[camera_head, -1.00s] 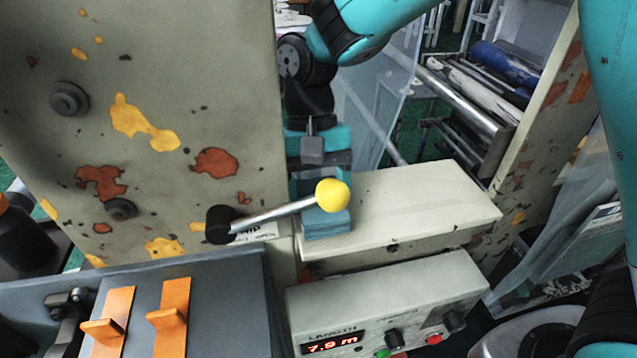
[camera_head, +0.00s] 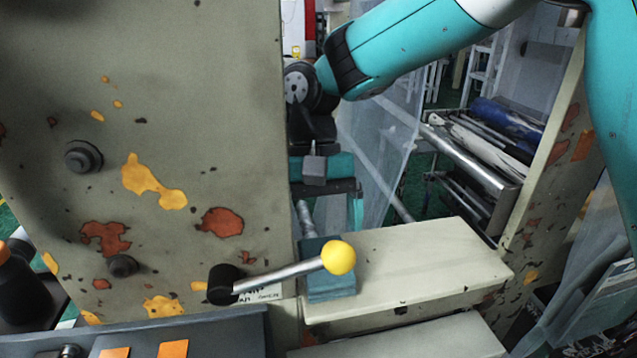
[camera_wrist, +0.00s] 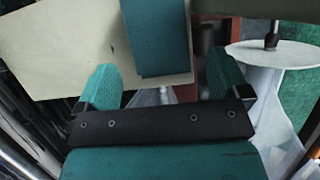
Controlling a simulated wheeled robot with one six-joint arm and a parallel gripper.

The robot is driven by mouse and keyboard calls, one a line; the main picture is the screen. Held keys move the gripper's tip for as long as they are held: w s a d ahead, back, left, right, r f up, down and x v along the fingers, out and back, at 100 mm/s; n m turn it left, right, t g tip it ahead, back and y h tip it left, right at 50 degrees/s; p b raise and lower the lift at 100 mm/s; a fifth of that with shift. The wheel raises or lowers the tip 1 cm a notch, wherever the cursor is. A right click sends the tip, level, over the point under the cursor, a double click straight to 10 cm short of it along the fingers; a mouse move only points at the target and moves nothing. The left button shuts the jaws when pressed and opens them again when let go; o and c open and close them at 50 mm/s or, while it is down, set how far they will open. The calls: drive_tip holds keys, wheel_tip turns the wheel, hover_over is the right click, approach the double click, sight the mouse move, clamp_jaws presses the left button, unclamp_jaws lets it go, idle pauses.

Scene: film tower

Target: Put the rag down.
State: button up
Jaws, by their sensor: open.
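The rag is a folded blue-teal block (camera_head: 322,254) on top of the cream machine ledge (camera_head: 430,255), at its left end beside the tall panel. The yellow-knobbed lever partly covers it in the head view. It also shows in the wrist view (camera_wrist: 155,38), lying flat on the ledge. My gripper (camera_head: 328,215) is open and empty, apart from the rag and just behind it in the head view. In the wrist view my gripper's fingertips (camera_wrist: 162,76) are wide apart, with the rag beyond them.
The lever with its yellow knob (camera_head: 339,257) sticks out in front of the rag. The spotted panel (camera_head: 150,230) stands close on the left. A clear hanging sheet (camera_head: 375,140) is behind. The ledge is bare to the right of the rag.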

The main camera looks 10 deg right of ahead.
drive_tip(key=p+v, duration=0.3)
drive_tip(key=v, duration=0.5)
drive_tip(key=shift+p, duration=0.3)
drive_tip(key=shift+f, duration=0.1)
